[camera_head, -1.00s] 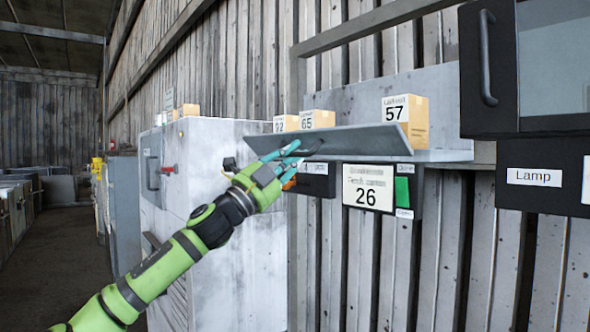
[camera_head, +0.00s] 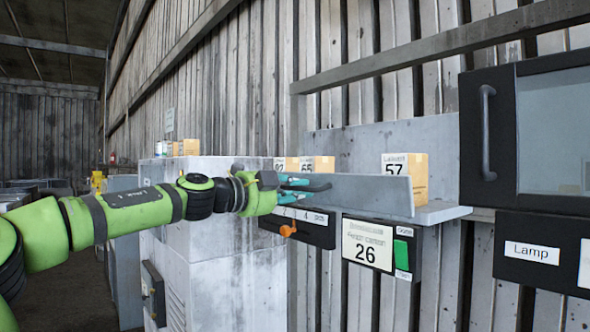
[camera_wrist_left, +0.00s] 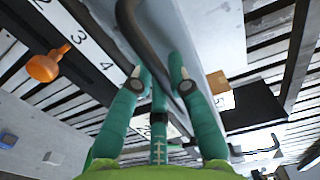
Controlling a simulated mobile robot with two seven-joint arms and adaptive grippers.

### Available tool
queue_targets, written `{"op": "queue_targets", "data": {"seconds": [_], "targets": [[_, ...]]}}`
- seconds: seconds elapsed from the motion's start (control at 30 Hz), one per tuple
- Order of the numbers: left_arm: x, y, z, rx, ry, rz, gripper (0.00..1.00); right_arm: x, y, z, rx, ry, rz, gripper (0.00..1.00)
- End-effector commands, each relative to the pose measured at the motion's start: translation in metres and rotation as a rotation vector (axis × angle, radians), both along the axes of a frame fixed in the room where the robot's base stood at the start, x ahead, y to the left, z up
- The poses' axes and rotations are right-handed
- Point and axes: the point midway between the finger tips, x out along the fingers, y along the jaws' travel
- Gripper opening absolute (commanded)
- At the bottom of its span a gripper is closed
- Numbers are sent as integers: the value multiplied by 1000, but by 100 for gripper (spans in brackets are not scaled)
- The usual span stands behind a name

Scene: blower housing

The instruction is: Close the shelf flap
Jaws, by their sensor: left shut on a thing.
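The shelf flap (camera_head: 365,194) is a long grey metal panel along the front of the wall shelf (camera_head: 440,212). It stands nearly upright and covers the lower part of the box marked 57 (camera_head: 419,176). My left gripper (camera_head: 300,187) is at the left part of the flap's front face, with its teal fingers shut around the dark flap handle. In the left wrist view, the handle (camera_wrist_left: 150,42) runs between the fingers (camera_wrist_left: 160,80), against the grey flap (camera_wrist_left: 195,38). The fingers hide part of the handle. My right gripper is not in view.
Below the shelf hang a numbered black panel with an orange knob (camera_head: 288,230) and a sign marked 26 (camera_head: 368,243). A black cabinet (camera_head: 487,140) is at the right, above a Lamp panel (camera_head: 540,254). A grey cabinet (camera_head: 215,235) stands behind my left arm.

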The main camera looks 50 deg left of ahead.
Motion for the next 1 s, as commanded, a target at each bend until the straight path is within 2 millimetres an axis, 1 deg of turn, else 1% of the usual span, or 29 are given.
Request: {"op": "queue_targets", "data": {"seconds": [0.03,0.13,0.3,0.5,0.97,1.0], "targets": [[1,1,8,8,27,6,0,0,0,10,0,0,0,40],[3,2,8,13,82,7,0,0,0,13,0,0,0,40],[5,2,8,18,154,7,0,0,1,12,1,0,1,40],[7,1,10,18,198,6,0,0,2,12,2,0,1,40],[8,0,11,19,208,4,0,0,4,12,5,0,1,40],[8,0,11,18,207,4,30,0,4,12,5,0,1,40]]}}
